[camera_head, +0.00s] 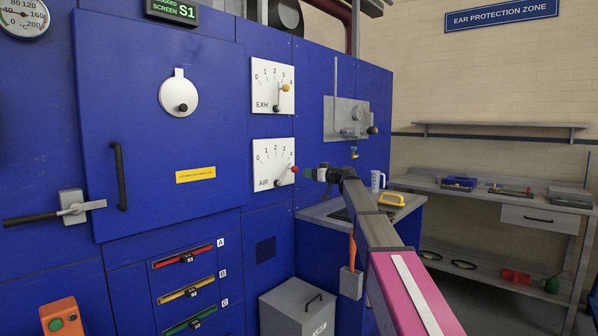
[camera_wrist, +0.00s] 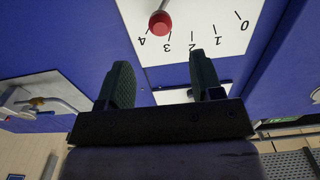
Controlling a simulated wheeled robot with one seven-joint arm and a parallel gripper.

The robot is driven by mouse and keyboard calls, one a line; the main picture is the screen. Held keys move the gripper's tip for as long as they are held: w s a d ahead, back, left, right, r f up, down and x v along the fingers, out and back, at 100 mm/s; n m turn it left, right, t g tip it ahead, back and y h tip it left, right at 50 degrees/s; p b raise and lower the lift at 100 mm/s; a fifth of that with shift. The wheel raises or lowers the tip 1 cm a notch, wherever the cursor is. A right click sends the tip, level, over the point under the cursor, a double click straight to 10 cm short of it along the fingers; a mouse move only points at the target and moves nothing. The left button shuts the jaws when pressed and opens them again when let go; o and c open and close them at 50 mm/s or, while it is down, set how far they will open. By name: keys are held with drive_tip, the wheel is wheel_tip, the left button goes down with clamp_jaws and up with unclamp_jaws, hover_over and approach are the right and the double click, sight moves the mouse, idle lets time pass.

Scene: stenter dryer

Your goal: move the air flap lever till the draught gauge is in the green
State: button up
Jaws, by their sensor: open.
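The air flap lever sits on the white AIR plate (camera_head: 267,160), with a scale from 0 to 4. Its red knob (camera_head: 294,168) is at the high end, around 3 to 4. In the wrist view the red knob (camera_wrist: 160,22) shows upside down, beyond the fingertips and roughly in line with the gap between them. My gripper (camera_head: 310,173) is just right of the knob in the head view. In the wrist view my gripper (camera_wrist: 160,72) is open and empty. I cannot make out a gauge with a green band; a round dial (camera_head: 22,15) at top left is cut off.
The EXH plate (camera_head: 272,88) with a yellow-knobbed lever is directly above. A grey bracket (camera_head: 346,120) with a valve stands out to the right. A grey bin (camera_head: 298,308) stands below.

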sight(297, 170)
drive_tip(key=x, duration=1)
drive_tip(key=shift+c, duration=0.3)
clamp_jaws()
drive_tip(key=shift+s+a+r+n, duration=0.4)
drive_tip(key=shift+s+n, duration=0.1)
drive_tip(key=shift+n, duration=0.5)
drive_tip(key=shift+s+a+r+n, duration=0.25)
drive_tip(key=shift+s+a+n, duration=0.25)
drive_tip(key=shift+n, duration=0.5)
drive_tip(key=shift+o, duration=0.3)
unclamp_jaws()
drive_tip(key=shift+d, duration=0.1)
